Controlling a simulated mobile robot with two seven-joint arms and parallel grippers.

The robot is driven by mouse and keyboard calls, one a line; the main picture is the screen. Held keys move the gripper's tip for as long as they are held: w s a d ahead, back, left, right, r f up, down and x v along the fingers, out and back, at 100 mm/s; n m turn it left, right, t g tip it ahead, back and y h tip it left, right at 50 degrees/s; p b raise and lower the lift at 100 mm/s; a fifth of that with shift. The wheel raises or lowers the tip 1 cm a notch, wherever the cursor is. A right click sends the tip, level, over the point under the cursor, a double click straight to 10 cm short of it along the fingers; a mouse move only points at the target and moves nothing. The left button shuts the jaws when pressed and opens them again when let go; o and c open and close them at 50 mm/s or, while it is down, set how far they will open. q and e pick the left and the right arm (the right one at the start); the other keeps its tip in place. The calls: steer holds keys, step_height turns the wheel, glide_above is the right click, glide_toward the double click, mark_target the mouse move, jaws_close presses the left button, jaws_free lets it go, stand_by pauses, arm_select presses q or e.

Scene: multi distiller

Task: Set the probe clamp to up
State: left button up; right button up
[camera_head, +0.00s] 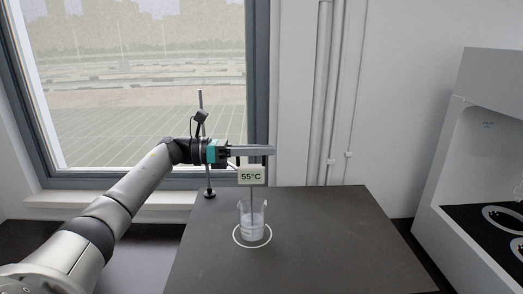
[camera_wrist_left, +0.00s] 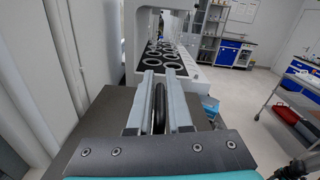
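The probe's 55°C display (camera_head: 251,175) hangs over a glass beaker (camera_head: 252,226) in the head view, with the thin probe (camera_head: 252,207) reaching down into it. A stand pole (camera_head: 200,98) rises behind my left wrist from a small dark foot (camera_head: 209,193). My left gripper (camera_head: 262,150) is level at the height of the clamp, just above the display. In the left wrist view, its two fingers (camera_wrist_left: 159,95) flank a narrow dark part (camera_wrist_left: 159,108), probably of the clamp. Whether they press on it is unclear. The clamp is mostly hidden. My right gripper is out of view.
The beaker stands in a white ring on a dark table (camera_head: 330,235); the table's right side is clear. A white machine (camera_head: 470,150) stands at the right, beyond a gap. A window (camera_head: 140,90) is behind. A cart (camera_wrist_left: 295,105) shows in the left wrist view.

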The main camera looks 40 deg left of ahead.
arm_select(q)
jaws_close()
steer(key=shift+f, duration=0.1)
stand_by(0.8)
